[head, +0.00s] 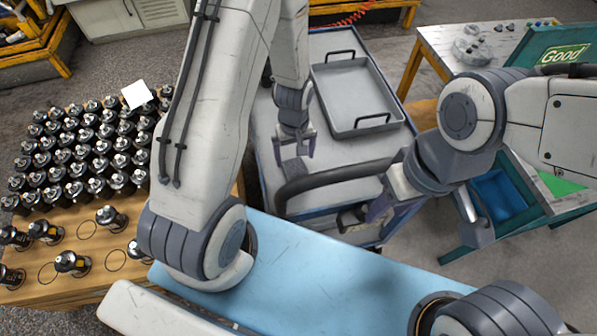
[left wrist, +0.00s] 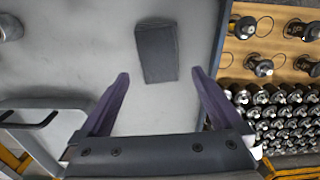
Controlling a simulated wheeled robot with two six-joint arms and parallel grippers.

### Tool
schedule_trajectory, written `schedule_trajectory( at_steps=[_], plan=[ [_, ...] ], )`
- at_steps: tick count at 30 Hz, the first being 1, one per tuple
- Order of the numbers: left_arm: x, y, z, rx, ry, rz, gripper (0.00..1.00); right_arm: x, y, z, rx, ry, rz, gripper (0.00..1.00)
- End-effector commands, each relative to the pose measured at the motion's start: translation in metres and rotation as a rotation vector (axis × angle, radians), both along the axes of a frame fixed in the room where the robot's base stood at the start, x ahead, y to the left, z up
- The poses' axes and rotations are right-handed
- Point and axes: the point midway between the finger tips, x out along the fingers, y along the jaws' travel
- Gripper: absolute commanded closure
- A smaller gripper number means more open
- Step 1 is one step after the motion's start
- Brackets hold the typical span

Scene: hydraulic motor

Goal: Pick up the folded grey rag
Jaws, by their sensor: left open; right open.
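The folded grey rag (head: 295,170) lies flat on the top of the blue-edged grey cart, near its left edge. It also shows whole in the left wrist view (left wrist: 157,52) as a dark grey rectangle. My left gripper (head: 294,150) is open above the cart top, pointing down. My right gripper (head: 427,225) is open and empty, off the cart's right front corner.
A grey metal tray (head: 365,97) with black handles sits on the cart (head: 325,45) right of the rag. A dark cart handle (head: 335,182) curves in front. A wooden table (head: 60,290) with several black motor parts stands left. A green "Good" bin (head: 563,56) stands right.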

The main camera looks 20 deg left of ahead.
Motion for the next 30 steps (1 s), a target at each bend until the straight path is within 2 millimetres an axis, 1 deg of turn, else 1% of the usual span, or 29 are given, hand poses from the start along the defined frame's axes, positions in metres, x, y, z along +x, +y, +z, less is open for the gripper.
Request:
schedule_trajectory(
  at_steps=[1, 3, 8, 12, 15, 16, 18, 21, 28, 29, 30],
  plan=[
    [-0.001, 0.001, -0.007, 0.000, 0.004, 0.001, 0.00, 0.000, 0.000, 0.002, 0.000, 0.000, 0.000, 0.50],
    [-0.001, 0.001, -0.015, 0.000, 0.003, 0.001, 0.00, 0.000, 0.000, 0.003, 0.000, 0.000, 0.000, 0.50],
    [0.000, 0.000, -0.024, 0.000, 0.000, 0.000, 0.00, 0.000, 0.000, 0.004, 0.000, 0.000, 0.000, 0.50],
    [-0.002, -0.004, -0.037, 0.000, 0.004, -0.002, 0.00, 0.000, 0.000, 0.010, 0.000, 0.000, 0.000, 0.50],
    [-0.003, -0.009, -0.056, 0.000, 0.004, -0.002, 0.00, 0.000, 0.000, 0.004, 0.000, 0.000, 0.000, 0.50],
    [-0.003, -0.008, -0.063, 0.000, 0.002, -0.001, 0.00, 0.000, 0.000, -0.001, 0.000, 0.000, 0.000, 0.50],
    [-0.002, -0.009, -0.071, 0.000, -0.001, -0.003, 0.00, 0.000, 0.000, -0.007, 0.000, 0.000, 0.000, 0.50],
    [-0.001, -0.009, -0.075, 0.000, -0.001, -0.004, 0.00, 0.000, 0.000, -0.008, 0.000, 0.000, 0.000, 0.50],
    [-0.001, -0.009, -0.074, 0.000, -0.001, -0.003, 0.00, 0.000, 0.000, -0.007, 0.000, 0.000, 0.000, 0.50],
    [-0.001, -0.009, -0.074, 0.000, -0.001, -0.003, 0.11, 0.000, 0.000, -0.007, 0.000, 0.000, 0.000, 0.50],
    [-0.001, -0.009, -0.074, 0.000, -0.001, -0.003, 0.27, 0.000, 0.000, -0.007, 0.000, 0.000, 0.000, 0.50]
  ],
)
